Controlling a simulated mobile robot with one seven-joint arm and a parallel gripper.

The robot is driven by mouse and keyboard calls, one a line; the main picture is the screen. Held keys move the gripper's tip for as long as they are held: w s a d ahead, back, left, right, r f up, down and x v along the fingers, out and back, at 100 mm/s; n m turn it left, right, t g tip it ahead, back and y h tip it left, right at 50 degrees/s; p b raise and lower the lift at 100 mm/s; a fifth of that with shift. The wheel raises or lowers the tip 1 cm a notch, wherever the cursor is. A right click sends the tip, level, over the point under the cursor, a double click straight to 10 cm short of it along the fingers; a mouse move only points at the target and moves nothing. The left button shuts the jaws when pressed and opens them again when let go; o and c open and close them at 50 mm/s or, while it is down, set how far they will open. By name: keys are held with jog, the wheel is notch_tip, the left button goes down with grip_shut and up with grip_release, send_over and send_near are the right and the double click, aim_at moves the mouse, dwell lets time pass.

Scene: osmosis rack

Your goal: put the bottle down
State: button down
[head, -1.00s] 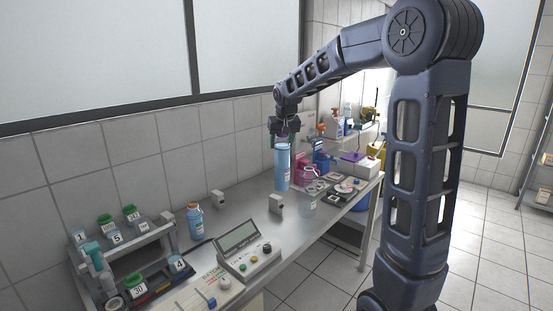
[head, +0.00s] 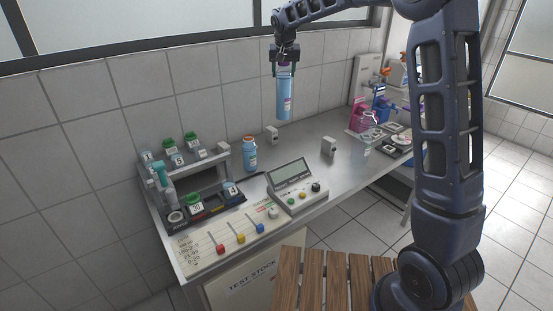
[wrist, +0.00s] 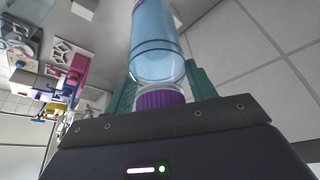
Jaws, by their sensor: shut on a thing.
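A tall blue bottle (head: 285,98) hangs upright from my gripper (head: 285,66) in the head view, well above the steel bench. My gripper is shut on its top end. In the wrist view the green fingers of my gripper (wrist: 162,95) stand on both sides of the bottle's purple cap (wrist: 161,99), and the blue body (wrist: 158,50) extends away from them. The fingers hide part of the cap. The steel bench (head: 335,170) is below, with bare surface under and to the right of the bottle.
An orange-capped blue bottle (head: 250,155) stands on the bench beside a control box with a screen (head: 292,182). A rack with numbered jars (head: 190,158) is at the left. Small grey blocks (head: 328,147) stand on the bench. Pink and clear containers (head: 360,115) crowd the right end. A slatted wooden surface (head: 330,275) is in front.

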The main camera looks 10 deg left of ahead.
aim_at(277, 104)
jog(key=shift+a+f, duration=0.1)
jog(key=shift+a, duration=1.1)
notch_tip(277, 104, down, 20)
jog(key=shift+a, duration=0.2)
jog(key=shift+f, duration=0.1)
jog(key=c, duration=0.5)
grip_release()
jog(key=v, duration=1.2)
jog(key=shift+d, duration=0.15)
